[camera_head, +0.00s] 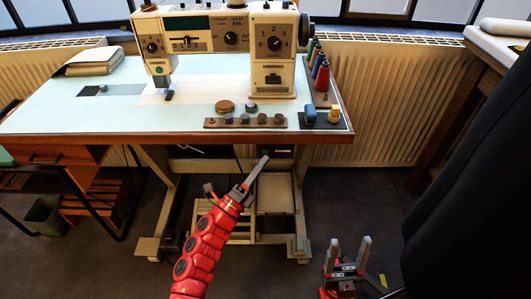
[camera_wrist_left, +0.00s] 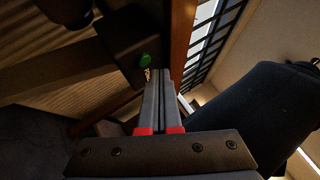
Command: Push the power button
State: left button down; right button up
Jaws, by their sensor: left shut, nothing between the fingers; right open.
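A green power button (camera_wrist_left: 145,60) sits on a dark box (camera_wrist_left: 122,50) under the table in the left wrist view. In the head view the dark box (camera_head: 278,152) shows below the tabletop's front edge, with a small patch of green. My left gripper (camera_head: 264,160) is shut and empty, pointing up at the box's area. In the left wrist view its fingertips (camera_wrist_left: 161,72) appear just below and right of the green button; I cannot tell whether they touch. My right gripper (camera_head: 348,245) is open and empty, low at the bottom right.
A sewing machine (camera_head: 215,35) stands on the pale blue table (camera_head: 60,115). Thread spools (camera_head: 320,75) and a button strip (camera_head: 245,122) lie near its front right. A pedal frame (camera_head: 278,192) is below. Dark fabric (camera_head: 470,190) hangs at the right; a radiator (camera_head: 390,100) is behind.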

pick_arm(q)
jog(key=shift+w, duration=0.4)
jog(key=shift+w+b, duration=0.45)
jog(key=shift+b, duration=0.05)
dwell(0.4)
jog(key=shift+s, duration=0.95)
jog(key=s, duration=0.6)
jog(key=shift+b, duration=0.3)
